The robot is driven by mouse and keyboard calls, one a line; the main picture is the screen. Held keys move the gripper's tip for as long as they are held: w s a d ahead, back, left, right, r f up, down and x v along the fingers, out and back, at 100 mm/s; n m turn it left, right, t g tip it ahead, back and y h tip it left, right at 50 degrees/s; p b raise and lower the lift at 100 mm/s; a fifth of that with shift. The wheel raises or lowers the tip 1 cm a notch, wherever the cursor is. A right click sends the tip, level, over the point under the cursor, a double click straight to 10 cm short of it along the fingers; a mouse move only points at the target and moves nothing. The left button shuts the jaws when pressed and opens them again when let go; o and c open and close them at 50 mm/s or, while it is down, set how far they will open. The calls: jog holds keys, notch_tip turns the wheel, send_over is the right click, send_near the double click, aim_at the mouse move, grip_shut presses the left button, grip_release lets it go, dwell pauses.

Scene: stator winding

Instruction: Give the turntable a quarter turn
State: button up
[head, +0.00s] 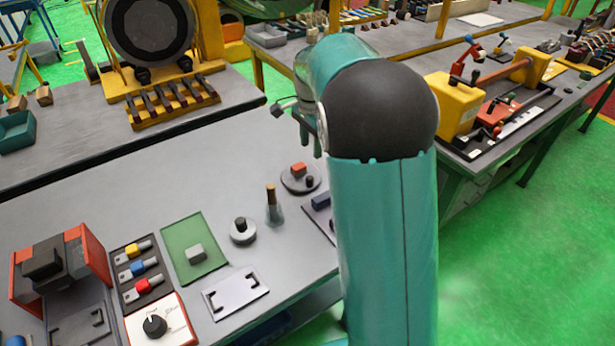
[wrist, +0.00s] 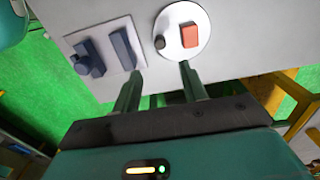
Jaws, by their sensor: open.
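The turntable is a small round disc (head: 293,184) near the right end of the grey bench in the head view. A red block (head: 299,170) and a short dark peg (head: 309,182) stand on it. In the wrist view the turntable (wrist: 173,52) looks pale, with the red block (wrist: 190,36) on its right and the dark peg (wrist: 160,43) on its left. My gripper (wrist: 159,76) is open and empty. Its two fingers point toward the turntable's near edge, one on the left and one below the disc. Contact cannot be made out. In the head view my arm hides part of the bench.
A plate with dark blue blocks (wrist: 122,46) lies just left of the turntable in the wrist view. In the head view a bottle with a brown top (head: 273,208) and a grey ring with a knob (head: 243,231) stand nearby. The bench edge is close to the turntable.

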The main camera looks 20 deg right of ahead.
aim_at(310, 177)
notch_tip(310, 177, down, 12)
jog(key=shift+a+r, duration=0.1)
jog(key=shift+a, duration=0.05)
jog(key=shift+c, duration=0.2)
grip_shut()
